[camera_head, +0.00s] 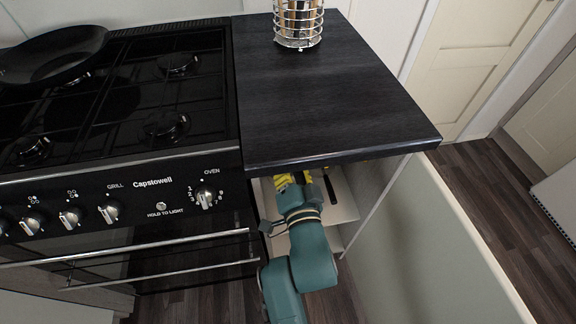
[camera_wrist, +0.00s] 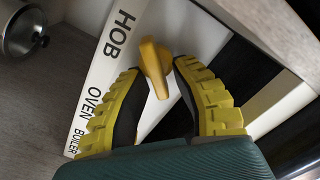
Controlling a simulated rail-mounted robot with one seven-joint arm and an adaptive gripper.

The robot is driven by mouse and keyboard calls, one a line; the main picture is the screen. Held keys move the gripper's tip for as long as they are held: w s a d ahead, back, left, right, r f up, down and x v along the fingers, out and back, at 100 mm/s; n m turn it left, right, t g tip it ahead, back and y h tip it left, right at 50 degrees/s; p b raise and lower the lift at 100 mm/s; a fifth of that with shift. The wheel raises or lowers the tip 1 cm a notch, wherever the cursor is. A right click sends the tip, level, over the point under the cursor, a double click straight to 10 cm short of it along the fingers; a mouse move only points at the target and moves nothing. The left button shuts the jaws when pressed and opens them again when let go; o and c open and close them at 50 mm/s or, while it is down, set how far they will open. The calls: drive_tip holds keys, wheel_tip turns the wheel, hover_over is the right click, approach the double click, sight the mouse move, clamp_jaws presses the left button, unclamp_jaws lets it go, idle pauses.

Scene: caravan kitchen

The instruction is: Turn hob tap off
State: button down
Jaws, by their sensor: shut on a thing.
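The hob tap (camera_wrist: 152,58) is a yellow lever handle beside the printed word HOB on a white label strip (camera_wrist: 103,72). In the wrist view it stands nearly upright in the picture, leaning slightly, at an angle to the strip. My gripper (camera_wrist: 159,69) has its two yellow-and-black ribbed fingers on either side of the handle, shut on it. In the head view my gripper (camera_head: 290,181) reaches into the open cupboard (camera_head: 343,203) under the worktop. The tap cannot be made out there; the worktop edge and my arm hide it.
The strip also reads OVEN and BOILER; any taps there are hidden by my finger. A round metal object (camera_wrist: 22,32) is at the wrist view's upper left. The black worktop (camera_head: 320,95) overhangs the cupboard. The cooker (camera_head: 110,160) stands left, and a pale panel (camera_head: 430,240) right.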

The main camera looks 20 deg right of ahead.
drive_tip(key=m+b, duration=0.1)
drive_tip(key=m, duration=0.1)
drive_tip(key=f+m+b, duration=0.1)
drive_tip(key=m, duration=0.1)
drive_tip(key=shift+d+m, duration=0.15)
drive_tip(key=shift+m, duration=0.25)
drive_tip(key=shift+f+m+b, duration=0.1)
drive_tip(key=shift+m+b, duration=0.85)
drive_tip(key=shift+m, duration=0.95)
drive_tip(key=c, duration=1.1)
unclamp_jaws()
drive_tip(key=shift+c, duration=0.2)
drive_tip(key=v, duration=1.2)
